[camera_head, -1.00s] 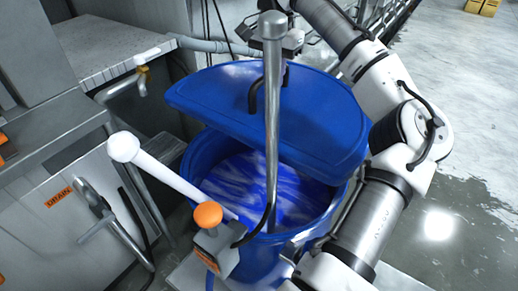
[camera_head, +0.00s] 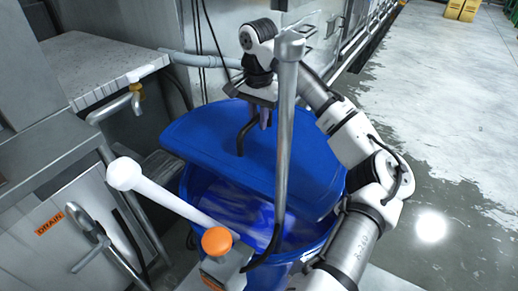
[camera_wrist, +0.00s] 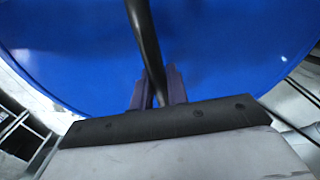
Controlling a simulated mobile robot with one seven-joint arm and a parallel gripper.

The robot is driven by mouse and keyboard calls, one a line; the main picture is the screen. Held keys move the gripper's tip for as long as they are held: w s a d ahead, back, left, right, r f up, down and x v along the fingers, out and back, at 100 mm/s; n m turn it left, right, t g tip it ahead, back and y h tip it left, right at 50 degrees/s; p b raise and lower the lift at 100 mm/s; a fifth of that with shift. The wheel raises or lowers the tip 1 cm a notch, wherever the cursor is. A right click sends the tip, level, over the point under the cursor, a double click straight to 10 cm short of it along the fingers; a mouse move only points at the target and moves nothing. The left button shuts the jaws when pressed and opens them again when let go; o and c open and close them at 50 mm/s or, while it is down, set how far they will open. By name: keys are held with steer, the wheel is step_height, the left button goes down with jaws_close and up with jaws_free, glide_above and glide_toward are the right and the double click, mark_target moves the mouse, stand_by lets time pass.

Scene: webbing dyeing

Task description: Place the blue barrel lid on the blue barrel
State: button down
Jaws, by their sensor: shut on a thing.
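The blue barrel lid (camera_head: 210,140) is a wide blue disc with a black bar handle (camera_head: 243,135). It sits tilted over the back part of the blue barrel (camera_head: 200,183); whether its far edge touches the rim is hidden. Blue liquid shows in the open front part of the barrel. My gripper (camera_head: 266,118) is above the lid, shut on its handle. In the wrist view my gripper's fingers (camera_wrist: 158,88) close around the black handle (camera_wrist: 145,45), with the blue lid (camera_wrist: 75,60) filling the view behind.
A metal pipe (camera_head: 284,130) rises in front of the lid. A white rod (camera_head: 165,193) and an orange knob (camera_head: 216,241) stand at the barrel's front left. A steel sink counter (camera_head: 100,65) is at left. Open wet floor (camera_head: 440,130) lies at right.

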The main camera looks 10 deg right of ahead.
mark_target(259, 148)
step_height(259, 148, down, 10)
steer(key=shift+f, duration=0.15)
stand_by(0.4)
steer(key=c, duration=1.4)
jaws_free()
steer(key=shift+o, duration=0.2)
step_height(259, 148, up, 12)
